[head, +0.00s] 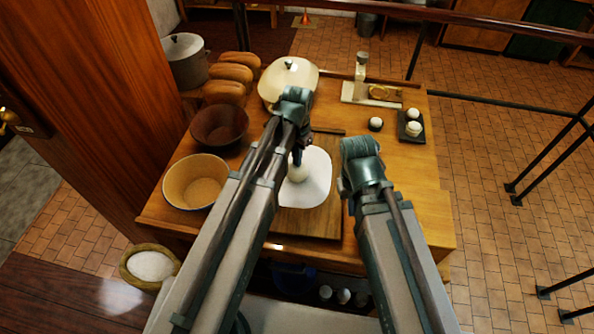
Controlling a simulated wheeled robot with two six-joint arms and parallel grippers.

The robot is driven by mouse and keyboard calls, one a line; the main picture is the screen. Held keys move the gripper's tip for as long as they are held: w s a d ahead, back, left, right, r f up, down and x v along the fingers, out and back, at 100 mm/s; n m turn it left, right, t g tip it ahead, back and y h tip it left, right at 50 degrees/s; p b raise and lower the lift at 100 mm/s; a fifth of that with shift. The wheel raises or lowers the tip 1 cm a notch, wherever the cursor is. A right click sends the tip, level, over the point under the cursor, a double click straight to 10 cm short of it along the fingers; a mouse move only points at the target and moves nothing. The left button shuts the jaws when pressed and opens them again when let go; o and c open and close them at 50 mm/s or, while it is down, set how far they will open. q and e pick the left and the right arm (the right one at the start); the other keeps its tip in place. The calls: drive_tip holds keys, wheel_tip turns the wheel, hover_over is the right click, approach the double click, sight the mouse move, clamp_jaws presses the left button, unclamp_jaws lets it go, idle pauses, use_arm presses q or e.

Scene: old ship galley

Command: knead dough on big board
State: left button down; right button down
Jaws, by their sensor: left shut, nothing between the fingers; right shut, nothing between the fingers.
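The big wooden board (325,222) lies on the table, with a flat white patch (318,188) on it; I cannot tell whether this is flour or flattened dough. A small pale rounded lump, perhaps dough (296,173), sits at the patch's left side. My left gripper (297,158) points down, shut and empty, right at the top of the lump; I cannot tell whether it touches. My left forearm covers the board's left part. My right gripper (344,188) is mostly hidden behind its wrist, right of the patch, and holds nothing that I can see.
Two bowls, dark (219,124) and light (195,181), stand left. Behind are loaves (230,74), a grey pot (185,60), a cream lidded pot (288,80) and a scale (372,92). A small dark tray (411,126) with white items is right. The table's right front (432,212) is clear.

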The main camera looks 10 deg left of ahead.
use_arm(q)
drive_tip(key=shift+s, duration=0.1)
drive_tip(key=shift+r+p, duration=0.3)
drive_tip(key=shift+p, duration=0.15)
drive_tip(key=shift+r, duration=0.2)
wheel_tip(320, 180, up, 6)
drive_tip(key=p, duration=0.6)
idle(0.4)
